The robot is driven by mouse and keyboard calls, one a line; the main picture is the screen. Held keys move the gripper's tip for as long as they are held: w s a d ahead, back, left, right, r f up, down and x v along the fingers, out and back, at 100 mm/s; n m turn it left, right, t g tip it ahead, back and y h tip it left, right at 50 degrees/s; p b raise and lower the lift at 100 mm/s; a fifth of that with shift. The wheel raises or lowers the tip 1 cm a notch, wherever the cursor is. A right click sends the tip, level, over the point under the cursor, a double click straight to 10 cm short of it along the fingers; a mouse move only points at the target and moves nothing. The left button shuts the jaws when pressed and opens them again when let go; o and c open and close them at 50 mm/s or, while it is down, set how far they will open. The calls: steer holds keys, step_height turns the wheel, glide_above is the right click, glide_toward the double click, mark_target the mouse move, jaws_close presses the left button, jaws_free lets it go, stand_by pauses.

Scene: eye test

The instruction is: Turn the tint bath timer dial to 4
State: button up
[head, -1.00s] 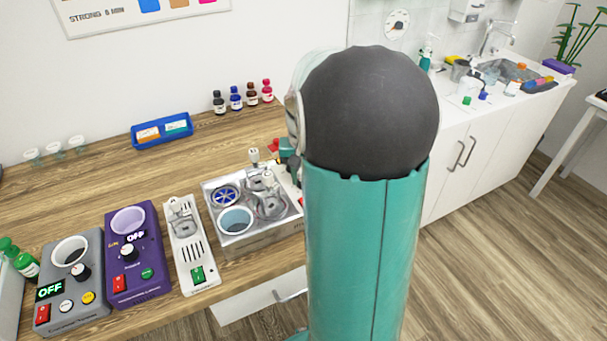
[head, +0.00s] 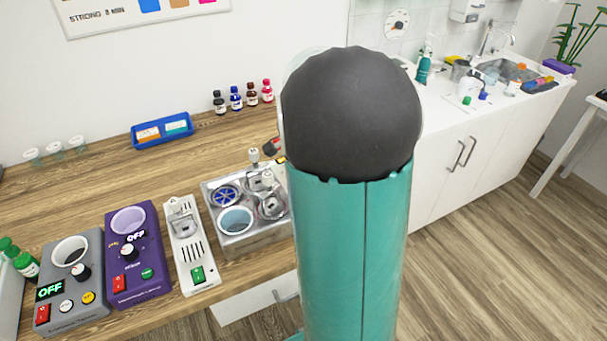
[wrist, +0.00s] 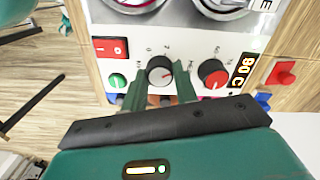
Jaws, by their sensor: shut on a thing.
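The tint bath (head: 262,243) is a steel unit with pots in it, on the bench left of my arm in the head view. In the wrist view, its white front panel (wrist: 190,45) carries a grey-capped dial (wrist: 158,68) with small printed marks around it, too small to read surely. A red line on the cap points roughly right. My gripper (wrist: 160,92) has its two green fingers on either side of this dial and is shut on it. My arm hides the gripper and the dial in the head view.
Beside the dial are a red-capped knob (wrist: 214,73) with a lit display (wrist: 243,70), a red switch (wrist: 110,47) and a green button (wrist: 117,80). White, purple (head: 138,255) and grey (head: 70,283) devices stand left on the bench. Open floor lies right.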

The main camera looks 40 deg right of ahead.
steer(key=shift+r+m, duration=0.1)
steer(key=shift+m, duration=0.4)
steer(key=o, duration=1)
step_height(320, 180, up, 14)
steer(key=shift+f, duration=0.15)
stand_by(0.3)
